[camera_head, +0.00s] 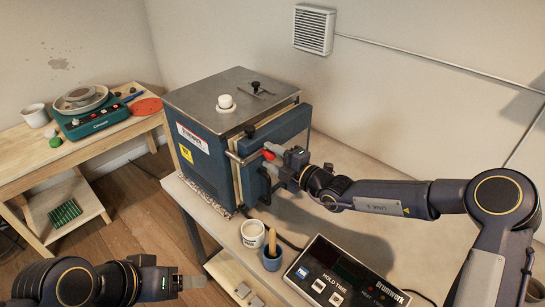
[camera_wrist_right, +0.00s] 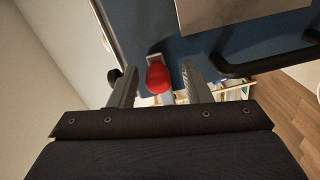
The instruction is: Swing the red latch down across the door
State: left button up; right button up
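The blue kiln (camera_head: 215,125) stands on the table with its door (camera_head: 285,125) on the right side. The red latch (camera_head: 270,155) shows as a small red piece at the door, partly hidden by my right gripper (camera_head: 285,160). In the right wrist view, the latch's rounded red grip (camera_wrist_right: 158,78) lies between the two fingertips of my right gripper (camera_wrist_right: 160,85), with a gap on either side. That gripper is open at the latch. My left gripper (camera_head: 190,283) is at the bottom left, away from the kiln; its opening is unclear.
A dark door handle (camera_wrist_right: 265,62) is beside the latch in the wrist view. A white cup (camera_head: 252,235), a dark pot with a wooden-handled tool (camera_head: 272,258) and a control box (camera_head: 335,280) stand in front of the kiln. The tabletop right of them is partly clear.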

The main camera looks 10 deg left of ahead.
jog(key=shift+s+d, duration=0.25)
jog(key=shift+d, duration=0.05)
jog(key=b+v, duration=0.2)
jog(key=v, duration=0.5)
jog(key=shift+s, duration=0.1)
dwell(0.3)
